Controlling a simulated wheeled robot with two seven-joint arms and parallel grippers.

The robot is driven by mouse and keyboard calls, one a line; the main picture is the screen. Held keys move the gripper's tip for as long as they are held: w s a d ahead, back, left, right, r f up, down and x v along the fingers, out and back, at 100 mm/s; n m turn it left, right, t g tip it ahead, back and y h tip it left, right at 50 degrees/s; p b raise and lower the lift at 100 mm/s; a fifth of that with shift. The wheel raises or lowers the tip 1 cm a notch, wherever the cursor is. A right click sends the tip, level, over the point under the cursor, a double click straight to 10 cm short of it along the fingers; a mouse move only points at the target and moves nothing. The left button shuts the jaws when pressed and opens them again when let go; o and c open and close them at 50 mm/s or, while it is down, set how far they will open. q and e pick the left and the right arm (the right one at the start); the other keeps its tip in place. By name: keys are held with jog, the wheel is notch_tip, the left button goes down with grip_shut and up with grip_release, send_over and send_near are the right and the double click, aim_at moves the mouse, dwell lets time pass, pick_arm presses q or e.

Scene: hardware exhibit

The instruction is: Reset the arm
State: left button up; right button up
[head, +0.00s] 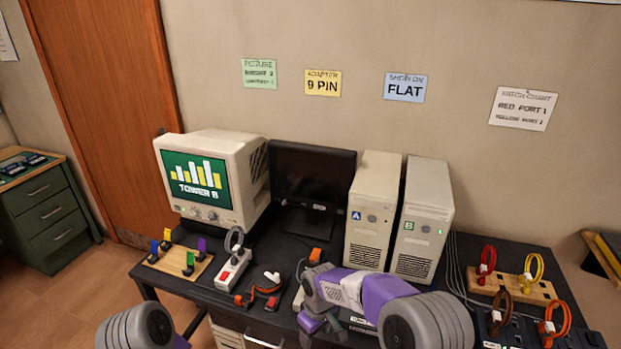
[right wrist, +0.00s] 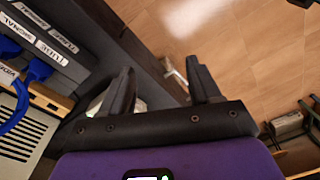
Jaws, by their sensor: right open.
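My right arm comes in from the lower right of the head view and reaches over the front of the black desk (head: 268,332). Its purple and grey gripper (head: 318,325) points down near the desk's front edge. In the right wrist view the two dark fingers (right wrist: 162,82) stand apart with nothing between them, above the floor and a dark desk edge. Only a grey and purple part of my left arm shows at the lower left of the head view; its gripper is out of frame.
A CRT monitor (head: 205,185), dark flat screen (head: 310,185), tower A (head: 372,215) and tower B (head: 424,225) stand at the desk's back. A cable rack (head: 510,288) stands right.

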notch_tip(320, 180, down, 6)
jog(key=d+m, duration=0.1)
jog(key=d, duration=0.1)
jog(key=s+d+f+m+y, duration=0.1)
jog(key=s+d+f+m, duration=0.1)
jog(key=s, duration=0.5)
jog(key=s+d+f+m+y, duration=0.1)
jog(key=s+d+f+m, duration=0.1)
jog(key=s+f+m, duration=0.3)
jog(key=s+d+f+m+y, duration=0.1)
jog(key=s+d+f+m, duration=0.1)
jog(key=s+f, duration=0.4)
jog(key=s+m, duration=0.1)
jog(key=s, duration=0.1)
jog(key=shift+s+d+f+m+t+y, duration=0.15)
jog(key=shift+s+d+m+t+y, duration=0.15)
jog(key=shift+m+t, duration=0.1)
